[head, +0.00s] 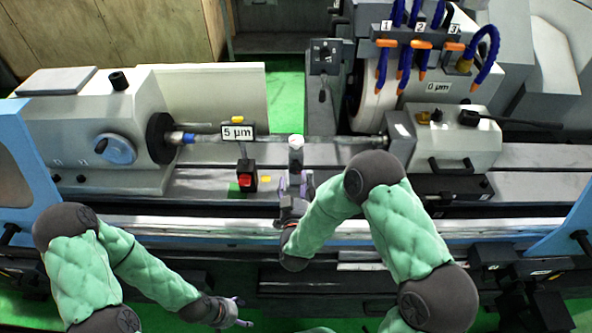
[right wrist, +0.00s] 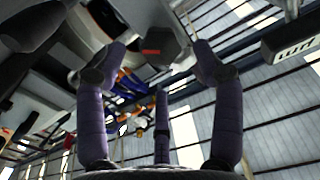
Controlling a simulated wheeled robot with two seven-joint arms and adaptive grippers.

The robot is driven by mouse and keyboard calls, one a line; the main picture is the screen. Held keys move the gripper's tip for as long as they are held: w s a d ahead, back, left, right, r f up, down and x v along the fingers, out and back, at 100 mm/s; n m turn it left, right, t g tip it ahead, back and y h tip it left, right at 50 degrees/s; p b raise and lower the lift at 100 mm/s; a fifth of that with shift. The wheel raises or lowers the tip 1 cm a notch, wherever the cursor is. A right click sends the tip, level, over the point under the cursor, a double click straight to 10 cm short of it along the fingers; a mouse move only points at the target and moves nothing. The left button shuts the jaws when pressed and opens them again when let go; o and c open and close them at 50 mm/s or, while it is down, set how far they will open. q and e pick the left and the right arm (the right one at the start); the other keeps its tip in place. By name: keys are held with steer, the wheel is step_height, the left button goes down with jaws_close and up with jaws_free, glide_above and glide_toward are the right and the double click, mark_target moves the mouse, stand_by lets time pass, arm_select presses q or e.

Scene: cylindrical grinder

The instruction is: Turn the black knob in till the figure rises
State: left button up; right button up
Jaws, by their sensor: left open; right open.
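Two figure plates show in the head view: "5 µm" (head: 238,132) above the bed and "0 µm" (head: 438,87) on the wheel head. Black knobs show on the headstock top (head: 119,81) and on a small control box (head: 324,51) left of the grinding wheel; I cannot tell which one is meant. My right gripper (head: 295,183) is open, just below a small white-topped post (head: 296,143). In the right wrist view its fingers (right wrist: 155,75) spread around a dark part with a red mark (right wrist: 152,50); contact is unclear. My left gripper (head: 238,312) is open and empty at the bottom.
The headstock (head: 65,120) stands at left and the tailstock (head: 455,140) at right, with a thin workpiece between them. A black box with a red switch (head: 246,177) stands left of my right gripper. Hoses (head: 405,65) hang by the wheel (head: 370,100). The machine's front rail lies under my right forearm.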

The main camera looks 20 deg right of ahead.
mark_target(296, 172)
steer(key=shift+x, duration=2.6)
steer(key=c, duration=1.2)
